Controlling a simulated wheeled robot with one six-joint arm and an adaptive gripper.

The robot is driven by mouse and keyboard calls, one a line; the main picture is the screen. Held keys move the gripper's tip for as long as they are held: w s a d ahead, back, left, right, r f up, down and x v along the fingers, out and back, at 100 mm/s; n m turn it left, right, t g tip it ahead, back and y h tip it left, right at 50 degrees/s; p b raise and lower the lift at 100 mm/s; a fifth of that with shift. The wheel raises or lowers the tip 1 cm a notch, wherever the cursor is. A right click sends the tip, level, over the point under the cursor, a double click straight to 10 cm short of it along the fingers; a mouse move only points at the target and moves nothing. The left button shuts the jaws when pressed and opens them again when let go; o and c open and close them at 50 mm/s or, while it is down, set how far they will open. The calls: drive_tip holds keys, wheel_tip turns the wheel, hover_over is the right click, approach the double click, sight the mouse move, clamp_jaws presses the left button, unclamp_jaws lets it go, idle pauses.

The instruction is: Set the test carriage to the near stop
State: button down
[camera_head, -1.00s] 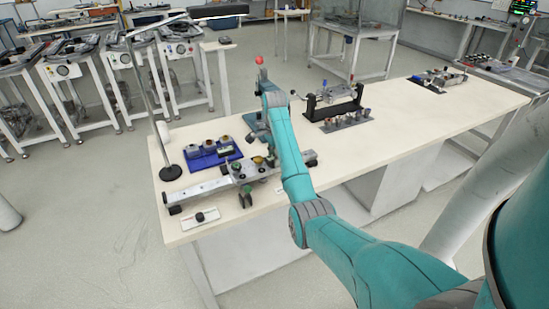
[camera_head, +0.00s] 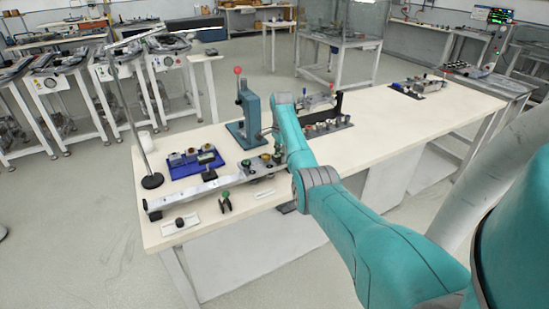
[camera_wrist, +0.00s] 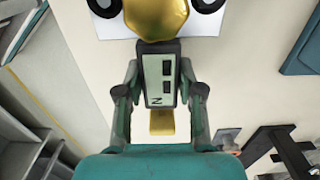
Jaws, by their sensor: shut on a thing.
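My gripper (camera_wrist: 157,95) has its fingers on both sides of a dark block with a pale face marked N (camera_wrist: 159,78). A rounded yellow piece (camera_wrist: 156,17) is at the block's upper end, and a small brass piece (camera_wrist: 162,122) shows below it. In the head view my arm hides most of the gripper. There a long metal rail (camera_head: 190,194) lies along the near table edge. Green knobs (camera_head: 246,163) and a yellow knob (camera_head: 265,157) sit at its right part. I cannot tell which part is the test carriage, nor whether the block touches the rail.
A blue tray (camera_head: 181,170) with small parts lies behind the rail. A teal press with a red ball (camera_head: 248,112) and a black stand (camera_head: 338,103) are further back. A lamp base (camera_head: 152,181) stands at the left. The table's right half is mostly clear.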

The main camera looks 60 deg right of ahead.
drive_tip(key=shift+s+d, duration=0.1)
drive_tip(key=shift+d, duration=0.15)
drive_tip(key=c, duration=0.7)
unclamp_jaws()
drive_tip(key=shift+r, duration=0.1)
wheel_tip(320, 180, up, 12)
drive_tip(key=shift+f, duration=0.1)
